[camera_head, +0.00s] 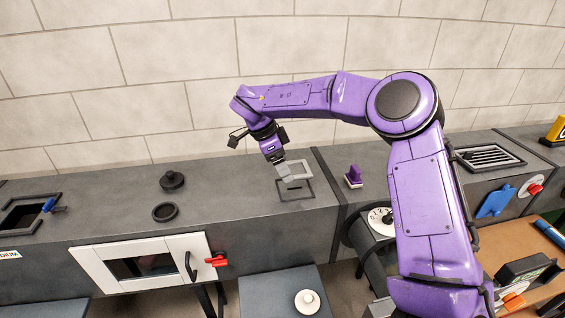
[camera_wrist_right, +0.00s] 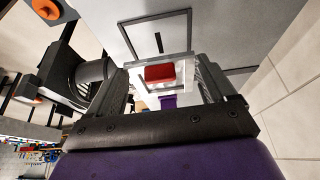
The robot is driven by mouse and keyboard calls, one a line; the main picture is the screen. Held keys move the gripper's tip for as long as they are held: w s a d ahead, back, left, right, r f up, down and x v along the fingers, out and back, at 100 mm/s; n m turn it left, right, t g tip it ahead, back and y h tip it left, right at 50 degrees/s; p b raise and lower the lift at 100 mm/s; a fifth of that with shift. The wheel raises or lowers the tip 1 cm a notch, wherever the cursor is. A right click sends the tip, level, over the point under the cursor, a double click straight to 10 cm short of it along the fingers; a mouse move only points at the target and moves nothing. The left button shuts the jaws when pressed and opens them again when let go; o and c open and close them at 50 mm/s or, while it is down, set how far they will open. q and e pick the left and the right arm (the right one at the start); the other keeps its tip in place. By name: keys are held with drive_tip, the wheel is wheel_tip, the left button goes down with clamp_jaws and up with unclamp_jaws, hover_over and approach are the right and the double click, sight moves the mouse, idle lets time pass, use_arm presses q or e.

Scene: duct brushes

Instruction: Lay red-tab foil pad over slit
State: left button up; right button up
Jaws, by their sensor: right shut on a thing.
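My right gripper (camera_head: 284,172) is over the dark duct top, shut on the foil pad (camera_head: 300,168), a pale thin piece held above the surface. In the right wrist view the pad's red tab (camera_wrist_right: 160,73) sits between the two fingertips (camera_wrist_right: 166,84). The slit (camera_wrist_right: 158,42) is a short dark line inside a thin dark frame outline (camera_wrist_right: 188,28), apart from the red tab in that view. In the head view the outline (camera_head: 309,190) lies just below the pad, and the gripper and pad partly cover it. My left gripper is not in view.
A purple-handled tool (camera_head: 353,177) stands right of the outline. A black knobbed lid (camera_head: 172,180) and a round dark ring (camera_head: 165,212) lie to the left. A white framed door (camera_head: 187,245) is on the front face. A tiled wall (camera_head: 190,85) stands behind.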

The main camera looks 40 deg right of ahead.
drive_tip(key=shift+f, duration=0.2)
drive_tip(key=shift+f+b, duration=1.25)
drive_tip(key=shift+f, duration=1.4)
drive_tip(key=o, duration=1)
drive_tip(key=v, duration=1)
drive_tip(key=shift+r, duration=0.3)
